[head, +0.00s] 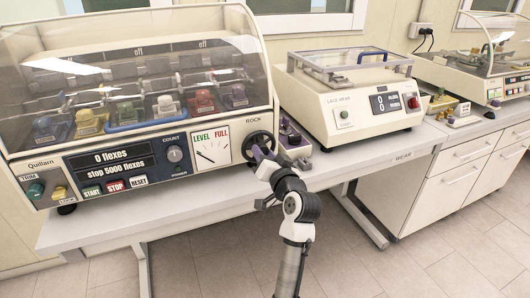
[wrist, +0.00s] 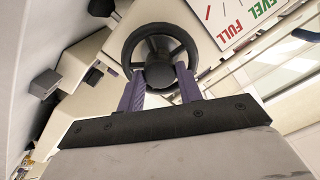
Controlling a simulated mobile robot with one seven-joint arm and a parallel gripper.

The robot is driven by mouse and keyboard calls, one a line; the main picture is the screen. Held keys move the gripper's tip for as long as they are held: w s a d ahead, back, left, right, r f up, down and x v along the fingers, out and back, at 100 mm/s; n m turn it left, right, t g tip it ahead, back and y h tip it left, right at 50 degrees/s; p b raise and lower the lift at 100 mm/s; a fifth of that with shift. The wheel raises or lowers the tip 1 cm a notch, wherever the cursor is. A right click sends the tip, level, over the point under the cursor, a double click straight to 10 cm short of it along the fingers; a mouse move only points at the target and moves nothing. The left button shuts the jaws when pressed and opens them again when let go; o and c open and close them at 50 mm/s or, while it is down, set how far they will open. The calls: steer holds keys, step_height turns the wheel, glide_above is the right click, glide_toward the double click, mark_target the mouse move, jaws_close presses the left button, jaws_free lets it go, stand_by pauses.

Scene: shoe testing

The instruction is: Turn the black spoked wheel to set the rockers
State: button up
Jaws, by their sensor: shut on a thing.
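The black spoked wheel (head: 258,146) is on the right end of the flex machine's front panel, beside the LEVEL/FULL dial (head: 209,146). In the wrist view the wheel (wrist: 133,39) is straight ahead, with its hub and spokes showing. My gripper (head: 262,158) is at the wheel's lower part. Its two purple fingers (wrist: 160,78) are closed in on the wheel's hub area, and it is shut on the wheel.
The flex machine's panel has a display (head: 110,158) reading 0 flexes, stop 5000 flexes, and START, STOP and RESET buttons. A lace wear machine (head: 345,100) stands to the right on the same bench (head: 350,165). Small items sit close right of the wheel.

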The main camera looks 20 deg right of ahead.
steer(key=shift+f+m, duration=0.1)
steer(key=shift+m, duration=0.2)
steer(key=o, duration=1)
steer(key=shift+s, duration=0.1)
steer(key=shift+s+d+b, duration=0.2)
steer(key=shift+s+b, duration=1.7)
steer(key=shift+s, duration=4.95)
